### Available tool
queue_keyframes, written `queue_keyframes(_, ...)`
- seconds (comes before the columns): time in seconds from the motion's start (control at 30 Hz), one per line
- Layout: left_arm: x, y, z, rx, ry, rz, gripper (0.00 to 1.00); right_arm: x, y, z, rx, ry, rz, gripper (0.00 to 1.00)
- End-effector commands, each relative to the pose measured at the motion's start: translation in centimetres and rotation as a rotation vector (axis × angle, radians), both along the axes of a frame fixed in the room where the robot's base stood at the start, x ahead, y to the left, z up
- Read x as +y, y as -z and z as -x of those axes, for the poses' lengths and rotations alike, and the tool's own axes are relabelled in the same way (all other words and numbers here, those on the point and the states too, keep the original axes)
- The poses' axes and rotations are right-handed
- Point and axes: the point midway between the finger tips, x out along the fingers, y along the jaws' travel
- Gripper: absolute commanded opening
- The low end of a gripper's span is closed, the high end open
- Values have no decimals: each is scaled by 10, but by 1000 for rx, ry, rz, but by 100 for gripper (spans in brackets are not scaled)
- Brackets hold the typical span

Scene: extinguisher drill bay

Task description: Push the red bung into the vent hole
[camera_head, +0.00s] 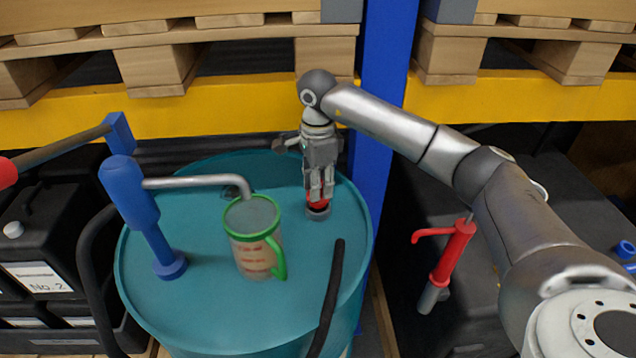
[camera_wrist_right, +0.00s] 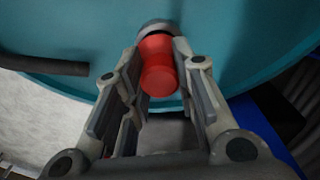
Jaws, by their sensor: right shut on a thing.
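The red bung (camera_head: 317,206) is between the fingers of my right gripper (camera_head: 319,192), above the teal drum lid. In the right wrist view the bung (camera_wrist_right: 160,68) shows as a red plug between the two finger pads of my right gripper (camera_wrist_right: 155,90). The vent hole's grey collar (camera_head: 318,214) is directly under the bung on the drum's right side. Its rim also shows in the wrist view (camera_wrist_right: 158,27), at the bung's far end. The bung hides the opening, and I cannot tell whether its end is inside. My left gripper is out of view.
A blue hand pump (camera_head: 150,220) stands on the drum lid (camera_head: 200,300), its spout over a green-rimmed jug (camera_head: 254,245). A black hose (camera_head: 330,295) lies to the right. A blue rack post (camera_head: 385,100) stands close behind. A red pump (camera_head: 450,255) is right of the drum.

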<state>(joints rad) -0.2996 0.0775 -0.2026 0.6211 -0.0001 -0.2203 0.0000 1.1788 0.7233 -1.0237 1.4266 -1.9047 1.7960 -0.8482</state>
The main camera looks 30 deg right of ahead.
Motion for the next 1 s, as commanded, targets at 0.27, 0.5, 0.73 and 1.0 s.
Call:
queue_keyframes(0.27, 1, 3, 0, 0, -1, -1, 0, 0, 3, 0, -1, 0, 0, 0)
queue_keyframes(0.5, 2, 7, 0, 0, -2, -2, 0, 0, 8, 0, -1, 0, 0, 0)
queue_keyframes(0.73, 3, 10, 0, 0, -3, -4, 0, 0, 12, 0, -1, 0, 0, 0)
queue_keyframes(1.0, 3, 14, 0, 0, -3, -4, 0, 0, 17, 0, -1, 1, 0, 0)
